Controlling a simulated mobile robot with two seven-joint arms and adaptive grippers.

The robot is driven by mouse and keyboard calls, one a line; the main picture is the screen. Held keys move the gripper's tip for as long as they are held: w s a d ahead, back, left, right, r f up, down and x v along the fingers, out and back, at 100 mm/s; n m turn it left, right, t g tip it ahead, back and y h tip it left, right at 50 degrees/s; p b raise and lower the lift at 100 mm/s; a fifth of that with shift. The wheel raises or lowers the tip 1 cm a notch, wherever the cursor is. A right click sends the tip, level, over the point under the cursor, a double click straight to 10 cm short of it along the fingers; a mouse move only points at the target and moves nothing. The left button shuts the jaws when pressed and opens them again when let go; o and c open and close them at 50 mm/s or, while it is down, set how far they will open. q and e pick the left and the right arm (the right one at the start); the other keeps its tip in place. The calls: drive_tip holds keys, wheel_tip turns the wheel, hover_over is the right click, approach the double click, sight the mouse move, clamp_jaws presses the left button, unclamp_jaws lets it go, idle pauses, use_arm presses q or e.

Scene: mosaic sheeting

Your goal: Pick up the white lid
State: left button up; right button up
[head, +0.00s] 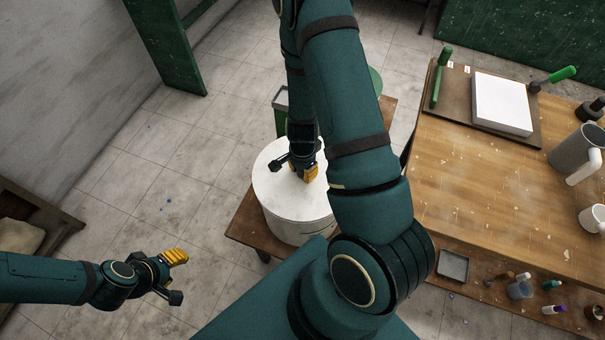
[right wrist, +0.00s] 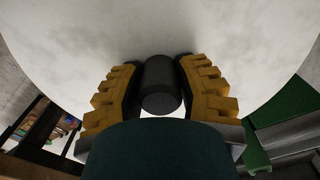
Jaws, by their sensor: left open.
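The white lid (head: 276,179) is the round top of a white drum on a low wooden stand, in the middle of the head view. It fills the upper part of the right wrist view (right wrist: 160,30). Its black knob (right wrist: 160,85) stands between my right gripper's yellow fingers (right wrist: 160,92). The fingers are very close on both sides; I cannot tell whether they press on it. In the head view my right gripper (head: 302,172) is down at the lid and hides the knob. My left gripper (head: 177,277) is open and empty above the floor at the lower left.
A wooden table (head: 480,190) stands to the right, with a white block (head: 502,103), a grey jug (head: 577,150) and green-handled tools on it. A lower shelf there holds small bottles. A green bin (head: 281,98) is behind the drum. The floor to the left is mostly clear.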

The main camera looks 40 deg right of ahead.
drive_tip(key=shift+r, duration=0.15)
clamp_jaws()
wheel_tip(320, 180, up, 10)
drive_tip(key=p, duration=0.2)
drive_tip(key=shift+p, duration=0.35)
idle(0.4)
